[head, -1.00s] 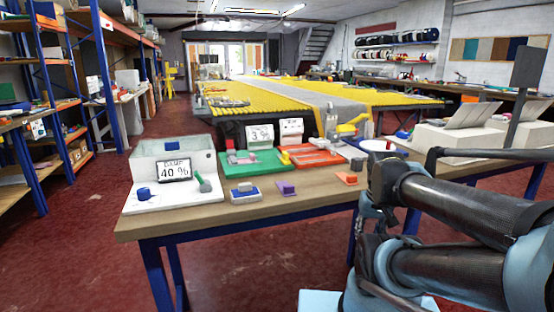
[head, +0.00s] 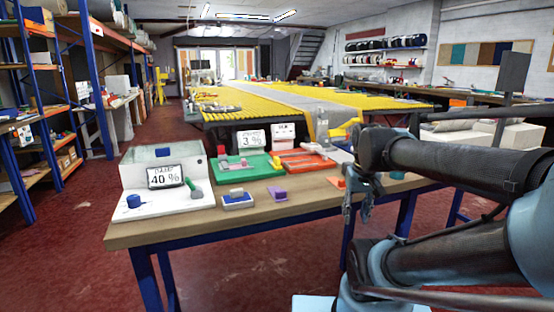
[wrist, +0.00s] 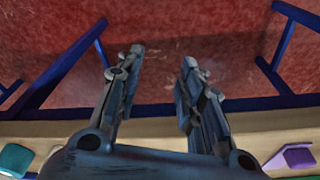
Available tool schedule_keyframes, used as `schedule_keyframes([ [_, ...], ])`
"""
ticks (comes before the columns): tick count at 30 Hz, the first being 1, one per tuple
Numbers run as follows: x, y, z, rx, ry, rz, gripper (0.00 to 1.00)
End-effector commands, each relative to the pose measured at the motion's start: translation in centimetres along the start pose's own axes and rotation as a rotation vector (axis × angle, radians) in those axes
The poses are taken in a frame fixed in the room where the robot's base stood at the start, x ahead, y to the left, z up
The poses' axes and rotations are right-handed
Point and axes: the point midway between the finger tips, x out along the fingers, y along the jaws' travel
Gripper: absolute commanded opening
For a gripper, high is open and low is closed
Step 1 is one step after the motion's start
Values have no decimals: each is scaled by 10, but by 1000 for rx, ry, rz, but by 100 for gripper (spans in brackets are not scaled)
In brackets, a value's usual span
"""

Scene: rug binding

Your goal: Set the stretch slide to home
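A green board (head: 238,178) with a 3 % display (head: 250,139) stands on the workbench, with a small grey block and a pink piece on it. A red-orange board (head: 305,164) with pale bars lies to its right. I cannot read a label that says which part is the stretch slide. My gripper (head: 358,206) hangs by the bench's front edge, right of the purple block (head: 277,193). In the wrist view my gripper (wrist: 162,58) is open and empty, its fingers above the floor beyond the bench edge.
A white unit (head: 168,200) with a 40 % display, blue knob and green-handled lever stands at the bench's left. A blue-and-white block (head: 237,199) and an orange piece (head: 338,183) lie near the front. The bench's front left strip (head: 135,231) is bare.

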Motion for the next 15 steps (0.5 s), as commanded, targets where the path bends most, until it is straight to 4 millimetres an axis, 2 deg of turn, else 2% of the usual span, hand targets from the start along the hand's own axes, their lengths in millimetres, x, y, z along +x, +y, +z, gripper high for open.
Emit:
schedule_keyframes([
  [1, -15, -5, -16, -17, -6, -4, 35],
  [6, -56, -23, -63, -66, -28, -13, 35],
  [15, -118, -66, -146, -151, -69, -25, 35],
])
